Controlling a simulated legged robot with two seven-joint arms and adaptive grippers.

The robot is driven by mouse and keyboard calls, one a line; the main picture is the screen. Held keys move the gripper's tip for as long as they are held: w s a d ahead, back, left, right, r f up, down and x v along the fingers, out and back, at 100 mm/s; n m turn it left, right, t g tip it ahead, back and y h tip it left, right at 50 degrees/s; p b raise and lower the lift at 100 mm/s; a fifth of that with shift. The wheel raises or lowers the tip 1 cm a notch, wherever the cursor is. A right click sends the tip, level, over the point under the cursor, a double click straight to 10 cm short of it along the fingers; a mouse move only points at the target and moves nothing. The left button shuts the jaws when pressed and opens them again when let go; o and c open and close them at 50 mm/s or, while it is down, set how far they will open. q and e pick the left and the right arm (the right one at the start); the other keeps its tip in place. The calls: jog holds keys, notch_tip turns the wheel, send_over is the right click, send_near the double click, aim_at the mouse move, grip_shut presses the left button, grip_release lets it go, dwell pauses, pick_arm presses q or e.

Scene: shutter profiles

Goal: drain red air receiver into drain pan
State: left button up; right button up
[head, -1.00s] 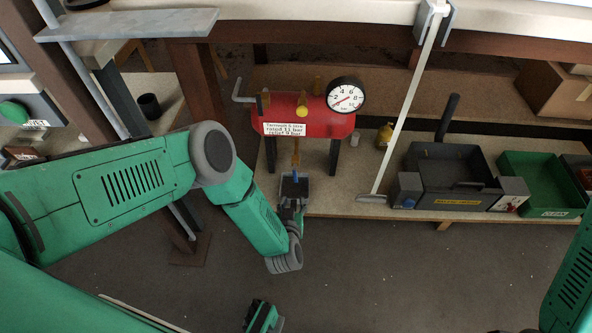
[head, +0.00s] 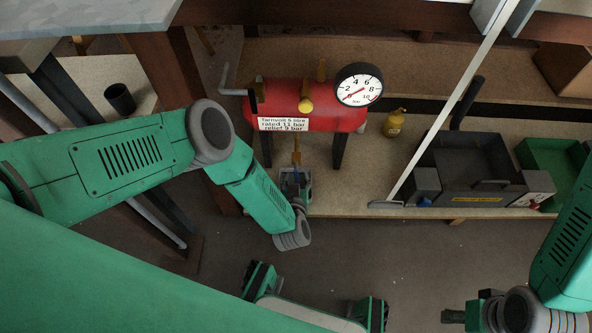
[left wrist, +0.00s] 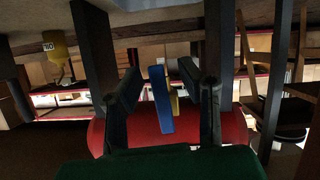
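The red air receiver (head: 335,117) stands on dark legs on a low wooden shelf, with a round gauge (head: 358,86) at its upper right. A brass drain fitting (head: 296,152) hangs from its underside. My left gripper (head: 296,178) is below this fitting. In the left wrist view its fingers (left wrist: 165,95) stand apart on either side of a blue lever (left wrist: 160,98), with gaps visible on both sides. My right gripper (head: 453,316) is at the lower right, far from the receiver; its finger opening is unclear. I cannot identify a drain pan for certain.
A dark grey open box (head: 460,165) and a green bin (head: 550,155) sit to the right on the shelf. A yellow bottle (head: 393,123) stands beside the receiver. A pale slanted pole (head: 450,105) crosses before the shelf. The floor (head: 370,255) in front is clear.

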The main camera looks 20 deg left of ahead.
pick_arm(q)
jog(key=shift+d, duration=0.15)
grip_shut()
jog(key=shift+w+d+r+n+t+h, duration=0.1)
jog(key=shift+d+r+n+t+h, duration=0.6)
jog(key=shift+n, duration=1.35)
jog(key=shift+w+d+r+n+t+h, duration=0.1)
jog(key=shift+d+r+n+t+h, duration=0.25)
jog(key=shift+n+t+h, duration=1.1)
jog(key=shift+w+d+r+n+t+h, duration=0.1)
jog(key=shift+d+r+n+h, duration=0.35)
jog(key=shift+n, duration=2.15)
jog(key=shift+r, duration=0.1)
